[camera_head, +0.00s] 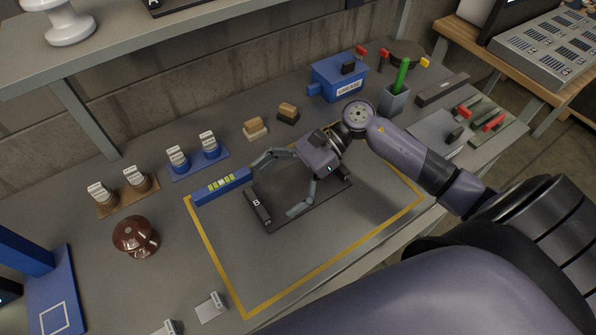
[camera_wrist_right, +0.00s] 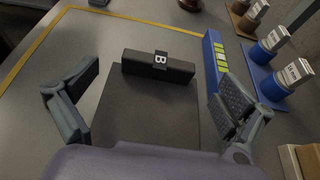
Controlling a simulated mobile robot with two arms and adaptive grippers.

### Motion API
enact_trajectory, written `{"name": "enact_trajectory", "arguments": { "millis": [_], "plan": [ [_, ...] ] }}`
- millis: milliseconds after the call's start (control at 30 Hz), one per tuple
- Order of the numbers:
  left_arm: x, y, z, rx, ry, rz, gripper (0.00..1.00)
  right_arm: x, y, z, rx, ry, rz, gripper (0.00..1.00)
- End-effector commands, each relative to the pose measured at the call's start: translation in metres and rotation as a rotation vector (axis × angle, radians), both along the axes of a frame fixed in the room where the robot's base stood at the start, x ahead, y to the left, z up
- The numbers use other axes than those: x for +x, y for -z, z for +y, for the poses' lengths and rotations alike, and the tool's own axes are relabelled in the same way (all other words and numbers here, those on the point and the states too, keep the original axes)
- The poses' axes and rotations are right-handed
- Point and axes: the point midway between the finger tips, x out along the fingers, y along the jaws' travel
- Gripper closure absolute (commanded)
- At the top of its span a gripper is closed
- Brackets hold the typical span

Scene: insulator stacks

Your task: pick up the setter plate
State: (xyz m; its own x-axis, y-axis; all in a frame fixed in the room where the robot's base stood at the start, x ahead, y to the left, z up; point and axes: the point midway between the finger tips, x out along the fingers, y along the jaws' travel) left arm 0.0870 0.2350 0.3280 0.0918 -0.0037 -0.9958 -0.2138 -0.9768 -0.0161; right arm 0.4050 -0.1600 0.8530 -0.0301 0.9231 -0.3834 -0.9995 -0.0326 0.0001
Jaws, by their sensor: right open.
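The setter plate (camera_head: 291,215) looks like a flat dark plate with a raised dark bar (camera_head: 257,207) along its left edge, marked "B". It lies on the grey table inside a yellow outline. In the right wrist view the plate (camera_wrist_right: 142,115) is below the palm, and its bar (camera_wrist_right: 158,68) is ahead. My right gripper (camera_head: 279,187) is over the plate, with its fingers spread wide and nothing between them. In the wrist view its fingers (camera_wrist_right: 160,88) are to the left and right of the plate, apart from the bar. My left gripper is not in view.
A blue level-like bar (camera_head: 222,187) lies close to the plate's left. A brown insulator (camera_head: 136,238) and labelled blue pieces (camera_head: 178,160) stand farther left. Two brushes or blocks (camera_head: 287,113), a blue box (camera_head: 338,77) and a grey cup (camera_head: 394,99) are behind. The front of the yellow outline is clear.

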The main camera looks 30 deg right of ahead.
Motion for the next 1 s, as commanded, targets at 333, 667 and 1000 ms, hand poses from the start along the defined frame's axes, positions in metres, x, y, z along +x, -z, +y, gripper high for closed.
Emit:
{"name": "enact_trajectory", "arguments": {
  "millis": [333, 667, 1000],
  "plan": [
    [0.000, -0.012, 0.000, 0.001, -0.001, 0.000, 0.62, -0.001, 0.016, 0.042, 0.002, 0.000, 0.000, 0.02],
    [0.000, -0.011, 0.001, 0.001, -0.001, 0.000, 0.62, -0.001, 0.017, 0.042, 0.001, 0.000, 0.000, 0.08],
    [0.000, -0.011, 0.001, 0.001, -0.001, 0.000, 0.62, -0.001, 0.017, 0.042, 0.001, 0.000, 0.000, 0.31]
  ]
}}
